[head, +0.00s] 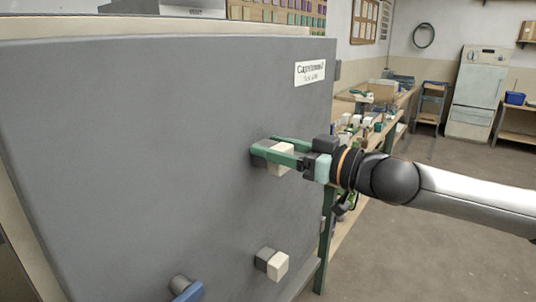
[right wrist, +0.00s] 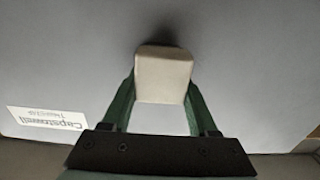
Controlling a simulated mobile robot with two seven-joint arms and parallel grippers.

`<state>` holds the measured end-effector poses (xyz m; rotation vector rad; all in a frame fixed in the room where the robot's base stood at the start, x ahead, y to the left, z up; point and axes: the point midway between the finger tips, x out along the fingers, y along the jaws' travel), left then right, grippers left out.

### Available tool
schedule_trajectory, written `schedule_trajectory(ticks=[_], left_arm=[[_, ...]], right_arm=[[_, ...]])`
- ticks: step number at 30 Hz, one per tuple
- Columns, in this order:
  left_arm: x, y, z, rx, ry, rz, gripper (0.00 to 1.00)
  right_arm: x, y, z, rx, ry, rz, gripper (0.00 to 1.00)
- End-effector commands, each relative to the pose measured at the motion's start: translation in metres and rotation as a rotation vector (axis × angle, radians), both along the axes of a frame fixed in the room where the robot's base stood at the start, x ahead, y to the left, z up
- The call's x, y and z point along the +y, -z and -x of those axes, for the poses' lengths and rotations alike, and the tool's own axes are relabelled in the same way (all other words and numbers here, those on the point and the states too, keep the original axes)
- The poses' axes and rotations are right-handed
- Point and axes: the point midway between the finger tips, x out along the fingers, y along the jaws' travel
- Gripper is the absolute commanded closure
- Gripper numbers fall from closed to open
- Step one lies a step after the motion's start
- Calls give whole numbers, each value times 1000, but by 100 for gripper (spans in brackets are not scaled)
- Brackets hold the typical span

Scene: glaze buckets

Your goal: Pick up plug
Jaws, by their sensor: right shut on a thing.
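A cream block-shaped plug (head: 280,160) is at the grey upright panel (head: 140,150) in the head view, at the upper of two similar fittings. My right gripper (head: 270,151) has its green fingers shut on it, one on either side. In the right wrist view the plug (right wrist: 163,75) sits between the fingertips of my right gripper (right wrist: 161,95), with its cream face toward the camera and a dark shadow behind it. The fingers hide part of its sides, and I cannot tell whether its back touches the panel. My left gripper is not in view.
A second cream block (head: 278,267) on a dark base is lower on the panel. A blue handle (head: 188,291) sticks out at the bottom. A white label (head: 310,72) is at upper right. A cluttered workbench (head: 345,222) stands behind the arm; open floor lies right.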

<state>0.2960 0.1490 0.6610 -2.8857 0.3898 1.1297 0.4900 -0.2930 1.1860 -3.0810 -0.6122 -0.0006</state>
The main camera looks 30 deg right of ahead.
Motion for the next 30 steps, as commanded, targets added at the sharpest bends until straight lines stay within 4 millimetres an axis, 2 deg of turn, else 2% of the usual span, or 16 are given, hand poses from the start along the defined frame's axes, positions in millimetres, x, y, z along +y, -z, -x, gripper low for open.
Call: schedule_trajectory(ticks=[9,14,22,30], left_arm=[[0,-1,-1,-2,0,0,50],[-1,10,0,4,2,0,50],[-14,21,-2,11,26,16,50],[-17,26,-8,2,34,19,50]], right_arm=[[0,-3,0,0,0,0,100],[-5,0,8,-3,2,4,100],[-14,1,31,-2,3,6,100],[-25,0,59,-3,4,4,100]])
